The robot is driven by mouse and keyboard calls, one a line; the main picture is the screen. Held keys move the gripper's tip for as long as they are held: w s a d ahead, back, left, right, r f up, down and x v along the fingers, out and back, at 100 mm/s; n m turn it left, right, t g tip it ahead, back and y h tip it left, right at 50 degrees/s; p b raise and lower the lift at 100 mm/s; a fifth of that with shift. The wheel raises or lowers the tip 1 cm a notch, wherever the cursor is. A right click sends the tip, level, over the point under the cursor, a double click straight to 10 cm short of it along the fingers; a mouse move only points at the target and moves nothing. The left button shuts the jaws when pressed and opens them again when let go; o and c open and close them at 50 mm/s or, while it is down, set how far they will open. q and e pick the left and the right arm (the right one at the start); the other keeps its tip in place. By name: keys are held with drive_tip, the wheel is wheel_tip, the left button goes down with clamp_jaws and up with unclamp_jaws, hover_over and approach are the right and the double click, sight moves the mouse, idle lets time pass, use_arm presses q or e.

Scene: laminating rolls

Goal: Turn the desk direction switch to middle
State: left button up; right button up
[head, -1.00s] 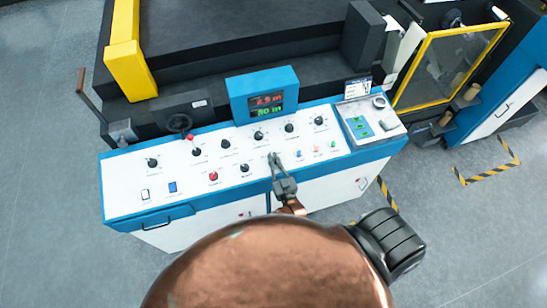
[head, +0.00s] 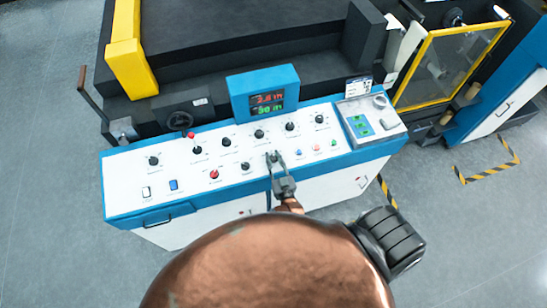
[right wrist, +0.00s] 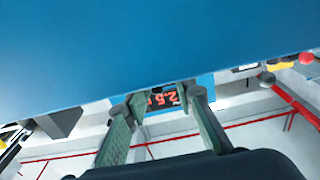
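The desk (head: 130,188) is a white-topped, blue-edged control console with several black rotary knobs. Its labels are too small to read, so I cannot tell for certain which one is the direction switch. My right gripper (head: 274,157) reaches over the console, its fingertips at the panel's middle, below the display. Its two fingers stand a little apart; any knob under them is hidden. In the right wrist view the right gripper (right wrist: 161,95) has its fingers spread, with red display digits seen between them and no held object visible. My left gripper is not in view.
The blue display box (head: 264,93) stands at the console's back edge. Black knobs (head: 245,167) and (head: 260,134) flank the gripper, with small coloured buttons (head: 298,153) to its right. A keypad panel (head: 368,118) is at the right end. A yellow-framed guard (head: 452,66) stands beyond.

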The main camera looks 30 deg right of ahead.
drive_tip(key=shift+d+f, duration=0.15)
drive_tip(key=shift+d, duration=0.05)
drive_tip(key=shift+s, duration=0.1)
drive_tip(key=v, duration=1.2)
drive_tip(key=s+a+f+n+g+y+b, duration=0.1)
drive_tip(key=s+f+g+y+b, duration=0.2)
drive_tip(key=f, duration=0.9)
drive_tip(key=s+a+f+n+g+b, duration=0.1)
drive_tip(key=s+a+f+g+b, duration=0.2)
drive_tip(key=f, duration=0.9)
drive_tip(key=s+f+n+g+y+b, duration=0.1)
drive_tip(key=s+f+g+y+b, duration=0.3)
drive_tip(key=f, duration=0.8)
drive_tip(key=s+d+f+g+h+b, duration=0.1)
drive_tip(key=s+d+f+g+b, duration=0.2)
drive_tip(key=s+f, duration=0.8)
drive_tip(key=s+d+f+n+g+h+b, duration=0.1)
drive_tip(key=s+d+f+g+b, duration=0.3)
drive_tip(key=s+f, duration=0.7)
drive_tip(key=s+d+h, duration=0.1)
drive_tip(key=s, duration=0.4)
drive_tip(key=shift+f, duration=0.2)
